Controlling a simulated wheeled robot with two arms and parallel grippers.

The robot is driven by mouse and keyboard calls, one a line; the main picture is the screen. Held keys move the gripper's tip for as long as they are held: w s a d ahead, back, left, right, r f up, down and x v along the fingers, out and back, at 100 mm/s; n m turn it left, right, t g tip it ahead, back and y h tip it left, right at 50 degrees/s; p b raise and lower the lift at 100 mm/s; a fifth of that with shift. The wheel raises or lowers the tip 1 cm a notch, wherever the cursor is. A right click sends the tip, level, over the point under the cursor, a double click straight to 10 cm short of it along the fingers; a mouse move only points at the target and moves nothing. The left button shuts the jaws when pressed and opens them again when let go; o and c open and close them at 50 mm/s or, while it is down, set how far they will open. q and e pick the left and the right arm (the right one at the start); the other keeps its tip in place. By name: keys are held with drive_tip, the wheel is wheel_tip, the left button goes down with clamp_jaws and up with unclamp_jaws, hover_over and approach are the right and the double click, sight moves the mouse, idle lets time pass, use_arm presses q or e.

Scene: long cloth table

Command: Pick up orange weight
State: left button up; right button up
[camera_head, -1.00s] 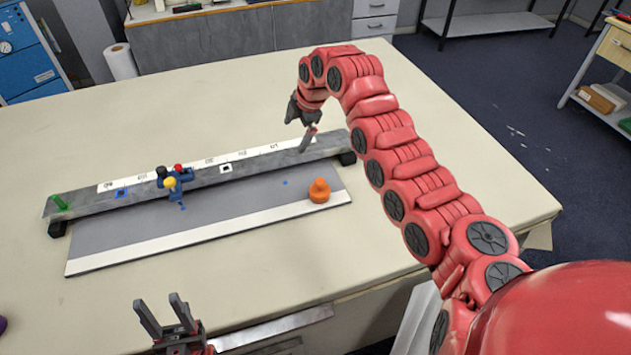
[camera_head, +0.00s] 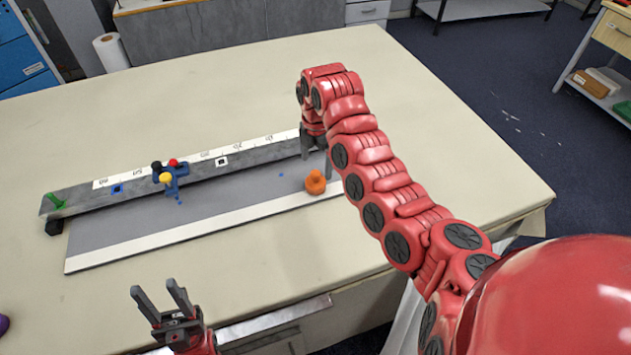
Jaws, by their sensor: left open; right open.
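The orange weight (camera_head: 315,184) is a small round piece with a knob on top. It sits upright on the right end of the grey board (camera_head: 230,195). My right gripper (camera_head: 316,158) is open and points down just above and behind the weight, with nothing between its fingers. One of its fingers comes near the weight's knob; I cannot tell whether they touch. My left gripper (camera_head: 161,298) is open and empty, pointing up in front of the table's near edge.
A long beam with a numbered scale (camera_head: 215,153) runs along the back of the board. A blue slider with black, red and yellow knobs (camera_head: 168,175) sits on it. A green peg (camera_head: 55,200) is at its left end. The table around is mostly clear.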

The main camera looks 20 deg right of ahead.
sight(316, 180)
wheel_tip(316, 180, down, 3)
drive_tip(key=shift+r+p, duration=0.2)
drive_tip(key=shift+p, duration=0.35)
drive_tip(key=shift+f, duration=0.2)
wheel_tip(316, 180, down, 4)
drive_tip(key=p, duration=0.3)
drive_tip(key=shift+a+f, duration=0.1)
drive_tip(key=shift+f, duration=0.35)
drive_tip(key=shift+w, duration=0.1)
clamp_jaws()
